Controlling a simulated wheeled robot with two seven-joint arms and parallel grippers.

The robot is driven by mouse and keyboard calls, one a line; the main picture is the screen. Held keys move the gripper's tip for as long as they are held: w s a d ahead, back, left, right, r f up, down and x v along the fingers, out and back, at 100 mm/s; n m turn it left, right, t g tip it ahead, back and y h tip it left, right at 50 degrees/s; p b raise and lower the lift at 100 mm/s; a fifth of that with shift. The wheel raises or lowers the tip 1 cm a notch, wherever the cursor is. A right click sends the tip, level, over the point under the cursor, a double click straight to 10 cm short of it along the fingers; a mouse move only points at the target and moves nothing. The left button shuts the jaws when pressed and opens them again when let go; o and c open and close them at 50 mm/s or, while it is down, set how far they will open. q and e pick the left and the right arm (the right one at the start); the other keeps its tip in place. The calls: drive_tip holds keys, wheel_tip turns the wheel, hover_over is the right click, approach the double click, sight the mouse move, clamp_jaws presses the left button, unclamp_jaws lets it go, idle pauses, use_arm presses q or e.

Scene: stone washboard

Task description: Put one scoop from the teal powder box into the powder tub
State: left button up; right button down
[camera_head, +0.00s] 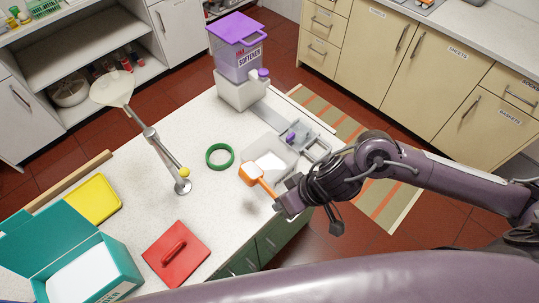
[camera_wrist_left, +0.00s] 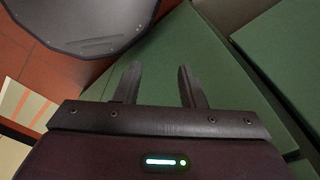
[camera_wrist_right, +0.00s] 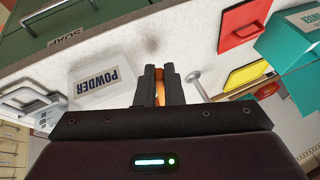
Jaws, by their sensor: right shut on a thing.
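My right gripper (camera_head: 283,203) is shut on the orange handle of the scoop (camera_head: 251,174); a strip of orange shows between its fingers in the right wrist view (camera_wrist_right: 159,90). The scoop's bowl is at the left edge of the clear powder tub (camera_head: 292,168); I cannot tell its height or whether it holds powder. The tub shows white inside, and its POWDER label faces the right wrist view (camera_wrist_right: 98,86). The teal powder box (camera_head: 122,262) stands open at lower left with white powder inside. My left gripper (camera_wrist_left: 157,80) is open and empty before green cabinet fronts.
A red lid with a handle (camera_head: 176,254), a yellow tray (camera_head: 93,200), a green ring (camera_head: 219,165) and a metal stand with a pale head (camera_head: 150,133) are on the counter. A purple softener dispenser (camera_head: 237,62) stands at the back. Open counter lies between lid and ring.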

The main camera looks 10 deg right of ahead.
drive_tip(key=shift+w+d+r, duration=0.1)
drive_tip(key=shift+w+r, duration=0.05)
drive_tip(key=shift+w, duration=0.2)
drive_tip(key=shift+y, duration=0.3)
